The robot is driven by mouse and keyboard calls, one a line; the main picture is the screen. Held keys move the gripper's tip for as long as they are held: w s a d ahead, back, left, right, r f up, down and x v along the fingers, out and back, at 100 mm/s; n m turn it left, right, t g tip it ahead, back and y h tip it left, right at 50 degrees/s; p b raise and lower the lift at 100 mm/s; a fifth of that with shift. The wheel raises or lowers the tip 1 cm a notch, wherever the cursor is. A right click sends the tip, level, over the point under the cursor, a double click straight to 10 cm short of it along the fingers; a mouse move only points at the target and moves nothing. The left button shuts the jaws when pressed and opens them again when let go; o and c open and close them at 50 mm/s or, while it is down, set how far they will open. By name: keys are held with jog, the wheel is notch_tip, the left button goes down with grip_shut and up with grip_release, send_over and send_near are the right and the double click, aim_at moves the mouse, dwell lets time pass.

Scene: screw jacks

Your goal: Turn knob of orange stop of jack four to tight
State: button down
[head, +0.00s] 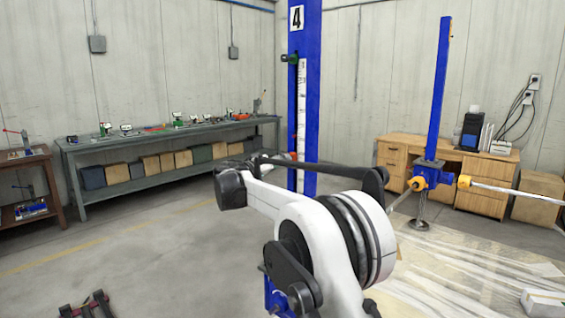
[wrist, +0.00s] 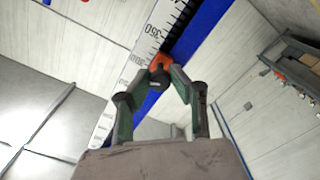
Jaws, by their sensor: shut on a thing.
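Jack four's blue column (head: 311,30) stands at the centre of the head view, with a "4" plate (head: 296,18) near its top and a white scale strip (head: 302,90). The scale also runs diagonally across the wrist view (wrist: 150,38). The orange stop (wrist: 160,62) sits at the column in the wrist view, just beyond my fingertips. My gripper (wrist: 157,82) is shut on the stop's dark knob, which is mostly hidden between the fingers. In the head view my arm hides most of the gripper and the stop.
A green stop (head: 293,58) is higher on the column. A long workbench (head: 165,138) with tools stands along the left wall. Another blue jack (head: 438,90) stands at right, before a wooden desk (head: 482,198). The floor at left is mostly clear.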

jog(key=shift+m, duration=2.2)
jog(key=c, duration=1.5)
grip_release()
jog(key=shift+c, duration=0.2)
jog(key=shift+s+a, duration=0.1)
jog(key=shift+a, duration=0.05)
jog(key=v, duration=1.1)
jog(key=shift+s+a, duration=0.2)
jog(key=shift+s, duration=0.1)
